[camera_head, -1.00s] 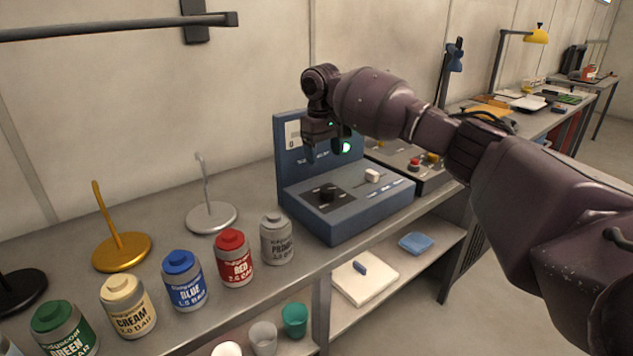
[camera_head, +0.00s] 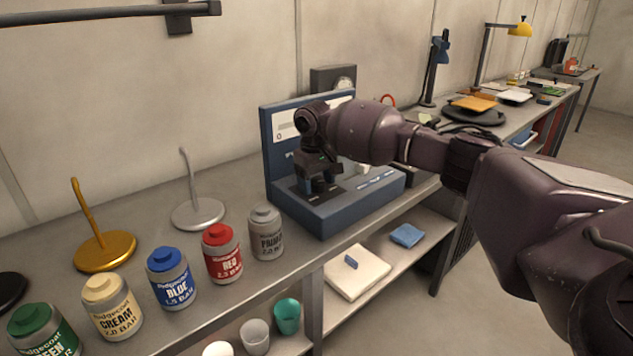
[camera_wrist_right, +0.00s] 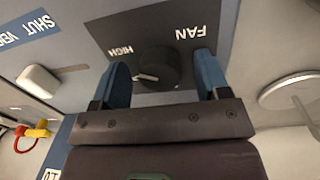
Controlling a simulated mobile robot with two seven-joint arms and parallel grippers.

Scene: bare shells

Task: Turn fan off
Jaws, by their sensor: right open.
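The blue control box (camera_head: 345,212) stands on the bench with an upright back panel. In the right wrist view its black round knob (camera_wrist_right: 158,68) sits on a dark plate marked FAN and HIGH. The knob's pale pointer faces the HIGH side. My right gripper (camera_head: 319,186) is over the box, pointing down. In the right wrist view the gripper (camera_wrist_right: 161,66) is open, with one blue finger on each side of the knob; I cannot tell whether they touch it. In the head view the gripper mostly hides the knob. My left gripper is not in view.
A white switch (camera_head: 362,168) is beside the knob on the box; it also shows in the wrist view (camera_wrist_right: 38,80). Paint cans, including a grey one (camera_head: 266,234), stand left of the box. A silver stand (camera_head: 198,214) is behind them. A shelf below holds a white block (camera_head: 355,275).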

